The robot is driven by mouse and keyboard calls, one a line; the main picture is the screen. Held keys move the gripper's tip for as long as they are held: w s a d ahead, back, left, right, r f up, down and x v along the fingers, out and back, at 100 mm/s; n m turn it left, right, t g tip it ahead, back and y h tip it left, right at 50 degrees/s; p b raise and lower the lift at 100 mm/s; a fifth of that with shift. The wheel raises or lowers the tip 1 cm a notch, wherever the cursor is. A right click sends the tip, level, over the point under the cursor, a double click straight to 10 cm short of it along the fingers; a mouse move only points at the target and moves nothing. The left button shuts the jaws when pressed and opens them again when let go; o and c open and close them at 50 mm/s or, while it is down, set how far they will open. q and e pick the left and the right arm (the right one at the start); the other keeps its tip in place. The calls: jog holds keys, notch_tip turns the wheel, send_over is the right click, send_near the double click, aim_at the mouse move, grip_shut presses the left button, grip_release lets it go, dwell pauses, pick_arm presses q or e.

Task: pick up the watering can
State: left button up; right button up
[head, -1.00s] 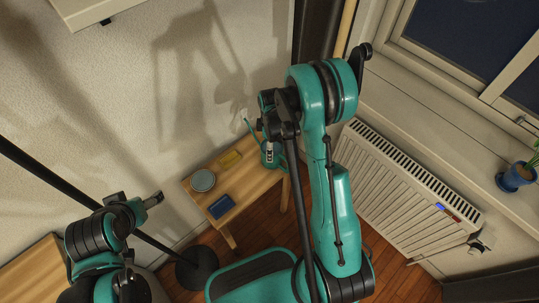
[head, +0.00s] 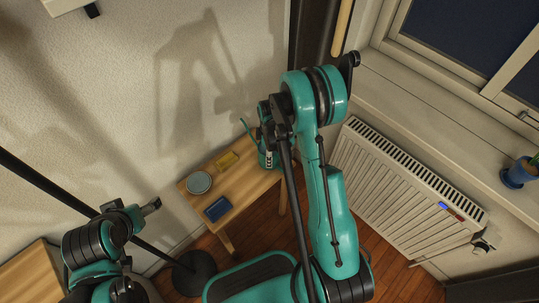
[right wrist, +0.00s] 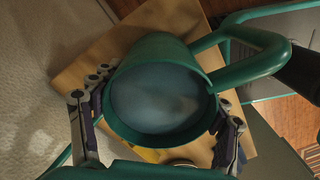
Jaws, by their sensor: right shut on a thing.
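The teal watering can (head: 265,158) is at the back right end of the small wooden table (head: 222,229), its thin spout pointing up and left. My right arm partly covers it. In the right wrist view I look into the can's round opening (right wrist: 158,98), which has a grey-blue inside; a thick handle loops to the upper right. My right gripper (right wrist: 158,140) is shut on the can, with one finger on each side of the body. I cannot tell whether its base touches the table. My left gripper (head: 133,206) is at the lower left, far from the can; its jaw opening is unclear.
On the table are a round grey dish (head: 199,183), a yellow item (head: 227,160) and a dark blue item (head: 218,209). A black floor stand (head: 195,273) is left of the table. A radiator (head: 400,185) and a windowsill with a blue pot (head: 518,173) are at the right.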

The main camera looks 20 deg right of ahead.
jog(key=shift+r, duration=0.1)
jog(key=shift+r+p, duration=0.35)
jog(key=shift+r, duration=0.15)
jog(key=r, duration=0.1)
jog(key=r+p, duration=0.2)
jog(key=shift+s+d+r, duration=0.25)
jog(key=shift+d+r, duration=0.05)
jog(key=shift+r, duration=0.05)
jog(key=s+d+r+p, duration=0.3)
jog(key=s+d+r, duration=0.3)
jog(key=s+d, duration=0.1)
jog(key=shift+s+d, duration=0.25)
jog(key=shift+d, duration=0.25)
jog(key=shift+r, duration=0.1)
jog(key=w+a+r+m, duration=0.1)
jog(key=a+r+m, duration=0.2)
jog(key=a+m, duration=0.3)
jog(key=w+a+r+m, duration=0.1)
jog(key=a+r+m, duration=0.2)
jog(key=a+m, duration=0.3)
jog(key=a, duration=0.3)
jog(key=shift+w+a+r+m, duration=0.15)
jog(key=shift+a+r+m, duration=0.15)
jog(key=shift+a+m, duration=0.1)
